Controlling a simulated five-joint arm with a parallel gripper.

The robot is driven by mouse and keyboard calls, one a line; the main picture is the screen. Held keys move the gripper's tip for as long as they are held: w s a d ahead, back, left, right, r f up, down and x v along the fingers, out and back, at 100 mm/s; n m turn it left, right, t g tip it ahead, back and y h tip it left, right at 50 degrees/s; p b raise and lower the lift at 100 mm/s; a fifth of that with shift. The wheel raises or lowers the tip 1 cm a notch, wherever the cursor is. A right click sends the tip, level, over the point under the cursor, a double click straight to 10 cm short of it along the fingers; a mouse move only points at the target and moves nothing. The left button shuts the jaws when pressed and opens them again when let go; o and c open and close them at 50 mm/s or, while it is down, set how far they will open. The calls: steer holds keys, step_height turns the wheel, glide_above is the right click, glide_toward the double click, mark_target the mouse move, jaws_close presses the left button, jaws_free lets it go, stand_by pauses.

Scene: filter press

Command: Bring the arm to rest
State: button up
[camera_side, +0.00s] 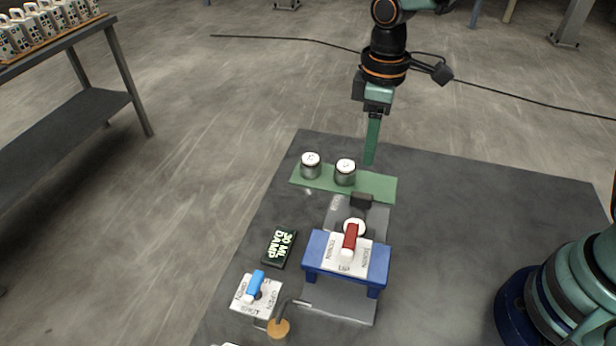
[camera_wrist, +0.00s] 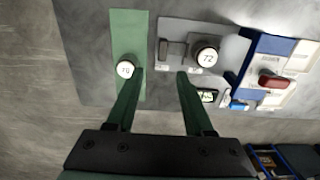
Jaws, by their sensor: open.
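My gripper (camera_side: 370,160) hangs pointing down over the far side of the dark mat, above the green strip (camera_side: 377,187). In the wrist view its two green fingers (camera_wrist: 160,73) are spread apart with nothing between them. In the side view the fingers line up, so the gap is hidden. Two white-topped canisters, a left one (camera_side: 311,166) and a right one (camera_side: 345,173), stand upright on the strip. One canister on the strip (camera_wrist: 125,69) shows just beside the left fingertip in the wrist view; whether they touch is unclear.
A blue press frame (camera_side: 346,262) with a red handle (camera_side: 350,237) stands nearer, with a canister marked T2 (camera_wrist: 207,55) behind it. A "30 ML DAMP" display (camera_side: 280,248) and a blue-levered panel (camera_side: 256,293) lie left. The dark mat (camera_side: 470,205) is clear on the right.

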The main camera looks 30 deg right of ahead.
steer(key=s+d+r+m+t, duration=0.2)
steer(key=s+d+r+m, duration=0.1)
steer(key=d+r+m, duration=0.1)
steer(key=s+d+r+m+t, duration=0.3)
steer(key=s+d+r+m, duration=0.1)
steer(key=d, duration=0.4)
step_height(320, 180, up, 2)
steer(key=shift+s+d+m+t, duration=0.3)
steer(key=shift+d+m, duration=0.1)
steer(key=shift+m, duration=0.1)
